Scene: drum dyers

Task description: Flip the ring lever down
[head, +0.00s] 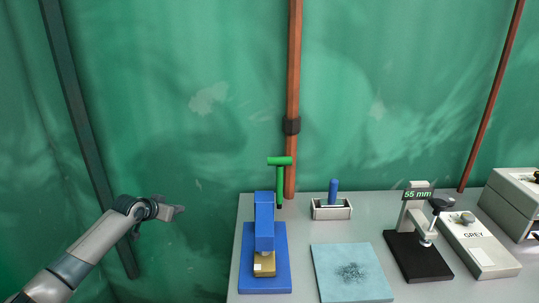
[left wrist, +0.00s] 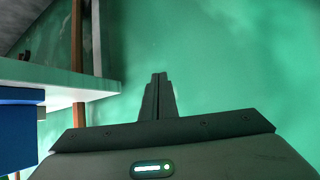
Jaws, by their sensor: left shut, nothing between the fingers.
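A blue press (head: 264,225) stands on a blue base at the left end of the table, with a small tan block (head: 264,264) at its lower front. A green T-shaped lever (head: 280,180) stands upright behind it, its crossbar at the top. I cannot tell for sure whether this is the ring lever. My left gripper (head: 180,211) is in the air left of the table, apart from the press. In the left wrist view its fingers (left wrist: 159,80) are together with nothing between them. My right gripper is not in view.
A blue thing (left wrist: 15,135) is close at left in the left wrist view.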

